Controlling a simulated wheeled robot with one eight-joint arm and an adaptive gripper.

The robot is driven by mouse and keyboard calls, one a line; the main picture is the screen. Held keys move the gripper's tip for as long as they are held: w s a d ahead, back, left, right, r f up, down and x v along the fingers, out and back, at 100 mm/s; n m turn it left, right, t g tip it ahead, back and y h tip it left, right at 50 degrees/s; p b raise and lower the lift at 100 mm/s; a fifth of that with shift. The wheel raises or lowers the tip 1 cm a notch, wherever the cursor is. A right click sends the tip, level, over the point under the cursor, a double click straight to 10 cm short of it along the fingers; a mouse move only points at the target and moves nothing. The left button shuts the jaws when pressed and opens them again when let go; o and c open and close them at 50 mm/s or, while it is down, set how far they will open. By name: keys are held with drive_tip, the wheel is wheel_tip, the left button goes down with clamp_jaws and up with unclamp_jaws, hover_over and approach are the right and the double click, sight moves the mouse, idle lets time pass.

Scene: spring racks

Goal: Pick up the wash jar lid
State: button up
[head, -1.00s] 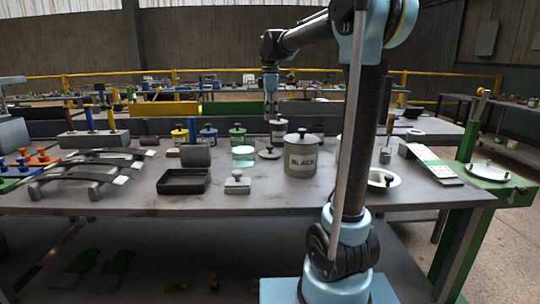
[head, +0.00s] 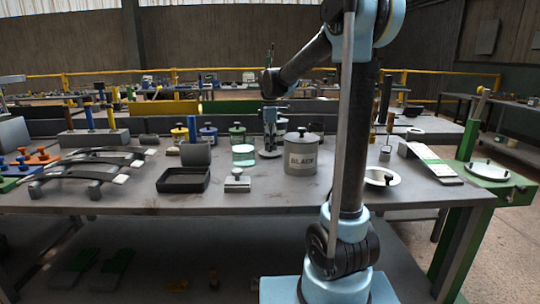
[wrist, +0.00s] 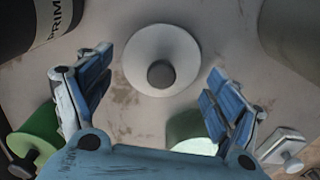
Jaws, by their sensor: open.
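The wash jar lid, a flat round grey disc with a dark knob, lies on the bench (head: 270,155) left of the BLACK can. In the wrist view the lid (wrist: 138,50) lies flat, knob up, at upper centre. My gripper (head: 270,148) is low over the lid, pointing down. In the wrist view my gripper (wrist: 158,78) is open and empty, its fingers on either side of the view with the knob between and slightly beyond them. Whether the fingers touch the lid cannot be told. An open glass jar with pale green liquid (head: 243,158) stands just left of the lid.
The grey BLACK can (head: 301,160) stands close on the right. A small knobbed block (head: 237,183) and a dark tray (head: 183,181) are in front and left. Lidded pots, including a green one (head: 237,136), stand behind. The bench's front strip (head: 260,204) is clear.

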drive_tip(key=shift+f, duration=1.35)
drive_tip(key=c, duration=0.7)
drive_tip(key=shift+r, duration=0.15)
